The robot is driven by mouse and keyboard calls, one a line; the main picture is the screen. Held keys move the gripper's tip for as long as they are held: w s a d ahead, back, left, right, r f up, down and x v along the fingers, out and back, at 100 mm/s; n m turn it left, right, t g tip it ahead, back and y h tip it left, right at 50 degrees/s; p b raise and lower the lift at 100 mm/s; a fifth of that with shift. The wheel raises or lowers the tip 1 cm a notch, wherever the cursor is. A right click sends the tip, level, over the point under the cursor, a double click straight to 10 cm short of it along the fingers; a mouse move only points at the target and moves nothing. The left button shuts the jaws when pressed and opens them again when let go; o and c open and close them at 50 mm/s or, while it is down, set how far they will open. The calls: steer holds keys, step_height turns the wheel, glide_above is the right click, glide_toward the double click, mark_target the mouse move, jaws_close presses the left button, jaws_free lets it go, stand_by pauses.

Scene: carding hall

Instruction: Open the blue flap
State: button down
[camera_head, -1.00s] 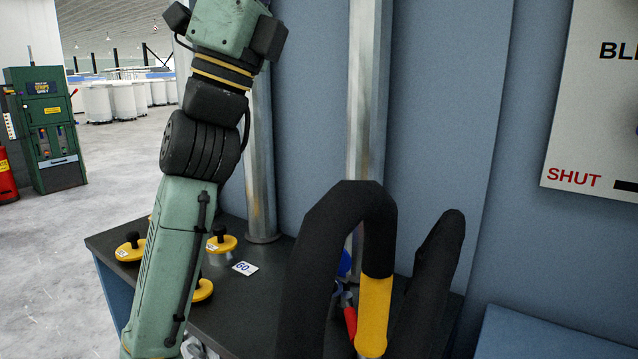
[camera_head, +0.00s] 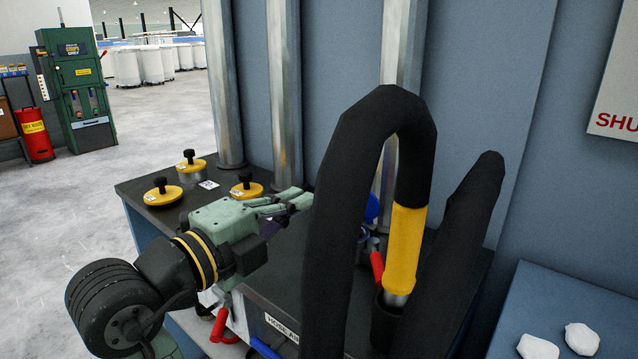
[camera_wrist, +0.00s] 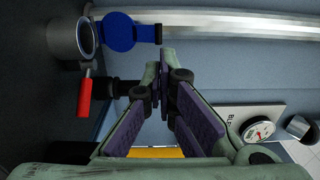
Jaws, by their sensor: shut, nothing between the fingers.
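The blue flap (camera_wrist: 120,31) is a round disc at the top of the wrist view. It stands out beside the blue-rimmed mouth of a short grey pipe (camera_wrist: 62,38), and the mouth looks uncovered. In the head view only a sliver of the blue flap (camera_head: 371,208) shows behind the black hose. My gripper (camera_head: 302,196) is left of the hose, pointing right. In the wrist view my gripper's fingers (camera_wrist: 165,75) are shut and empty, below and to the right of the flap, apart from it.
A thick black hose (camera_head: 345,190) with a yellow cuff (camera_head: 403,247) arches right of my gripper. A red handle (camera_wrist: 84,98) hangs by the pipe. Yellow knobbed lids (camera_head: 162,195) sit on the dark bench top. Steel columns (camera_head: 285,90) stand behind. Open floor lies left.

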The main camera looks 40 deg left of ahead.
mark_target(359, 166)
steer(key=w+p, duration=0.1)
steer(key=w, duration=0.3)
steer(key=w+p, duration=0.1)
steer(key=w, duration=0.3)
steer(key=w+d+p, duration=0.1)
steer(key=w+p, duration=0.1)
steer(key=w, duration=0.2)
steer(key=shift+w+r, duration=0.1)
steer(key=shift+r, duration=0.15)
steer(key=shift+w+f, duration=0.1)
steer(key=shift+w, duration=0.3)
steer(key=shift+w, duration=0.1)
